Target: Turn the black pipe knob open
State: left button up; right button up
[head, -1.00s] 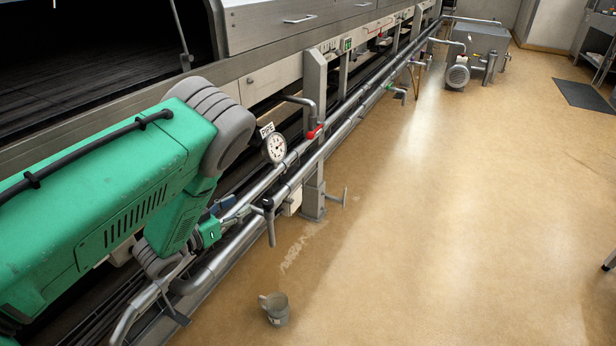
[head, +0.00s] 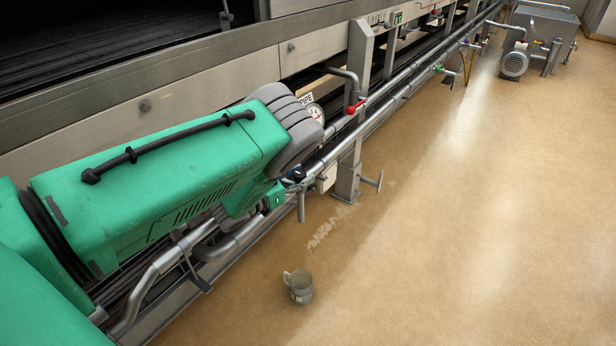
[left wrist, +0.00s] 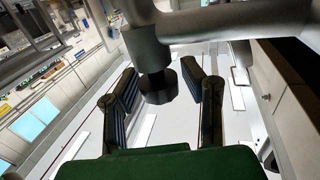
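The black knob (left wrist: 158,86) shows in the left wrist view as a dark round piece at the end of a thick grey pipe stub. My left gripper (left wrist: 160,78) is open there, with one ridged finger on each side of the knob. Gaps show between the fingers and the knob, so it is not gripped. In the head view, my left gripper (head: 292,179) is mostly hidden below my green arm and grey wrist, beside the long pipes (head: 325,158). I cannot make out the knob in that view. My right gripper is in neither view.
A pressure gauge (head: 316,113) is partly covered by my wrist. A red-handled valve (head: 356,106) and a metal post (head: 357,120) stand just beyond. A grey mug-like cup (head: 298,287) stands on the floor. The tan floor to the right is largely clear.

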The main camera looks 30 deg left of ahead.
pick_arm(q)
jog(key=shift+x, duration=1.1)
jog(key=shift+r, duration=0.1)
grip_shut()
